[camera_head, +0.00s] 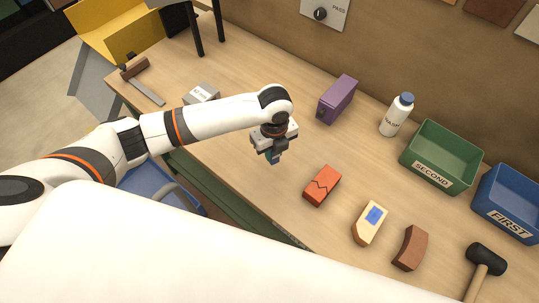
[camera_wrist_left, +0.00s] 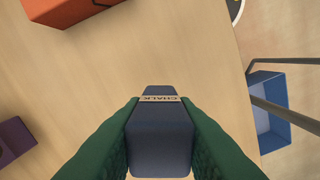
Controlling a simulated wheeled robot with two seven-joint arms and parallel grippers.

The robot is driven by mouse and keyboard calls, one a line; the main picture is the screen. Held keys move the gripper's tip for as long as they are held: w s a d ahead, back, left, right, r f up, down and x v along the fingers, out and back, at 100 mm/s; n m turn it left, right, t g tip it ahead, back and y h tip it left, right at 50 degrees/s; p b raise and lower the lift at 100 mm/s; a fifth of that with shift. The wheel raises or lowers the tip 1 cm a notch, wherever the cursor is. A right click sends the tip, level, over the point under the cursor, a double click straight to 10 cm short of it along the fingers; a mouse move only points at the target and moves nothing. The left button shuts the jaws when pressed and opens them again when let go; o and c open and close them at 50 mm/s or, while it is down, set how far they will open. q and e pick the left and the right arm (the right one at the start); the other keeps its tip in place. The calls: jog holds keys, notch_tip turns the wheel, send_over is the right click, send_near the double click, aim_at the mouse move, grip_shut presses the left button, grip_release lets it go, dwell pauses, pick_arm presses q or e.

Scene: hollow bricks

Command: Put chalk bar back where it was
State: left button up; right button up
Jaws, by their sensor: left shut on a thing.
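My left gripper (camera_head: 272,152) is over the middle of the bench, pointing down. Its green fingers (camera_wrist_left: 158,122) are shut on the chalk bar (camera_wrist_left: 160,143), a dark blue block with a tan band lettered CHALK. In the head view only a small part of the bar shows under the gripper, mostly hidden by it. I cannot tell whether the bar touches the bench top. My right gripper is not in view.
An orange cracked brick (camera_head: 322,186), cream brick (camera_head: 364,233) and brown brick (camera_head: 410,248) lie to the right. Behind stand a purple box (camera_head: 337,100), white bottle (camera_head: 395,117), green SECOND bin (camera_head: 432,181) and blue FIRST bin (camera_head: 508,219).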

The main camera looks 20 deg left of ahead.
aim_at(273, 158)
pick_arm(q)
notch_tip(273, 158, down, 4)
jog(key=shift+f+p, duration=0.1)
jog(key=shift+p, duration=0.3)
jog(key=shift+f, duration=0.3)
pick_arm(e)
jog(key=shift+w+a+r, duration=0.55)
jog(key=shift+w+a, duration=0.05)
pick_arm(q)
jog(key=shift+f, duration=0.2)
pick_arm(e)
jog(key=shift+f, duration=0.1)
pick_arm(q)
jog(key=o, duration=1)
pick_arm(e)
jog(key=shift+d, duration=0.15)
pick_arm(q)
jog(key=shift+r, duration=0.1)
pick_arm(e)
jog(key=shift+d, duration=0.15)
pick_arm(q)
jog(key=shift+w+r, duration=0.1)
jog(key=shift+r, duration=0.15)
notch_tip(273, 158, up, 12)
jog(key=shift+f+b, duration=0.2)
jog(key=shift+b, duration=0.7)
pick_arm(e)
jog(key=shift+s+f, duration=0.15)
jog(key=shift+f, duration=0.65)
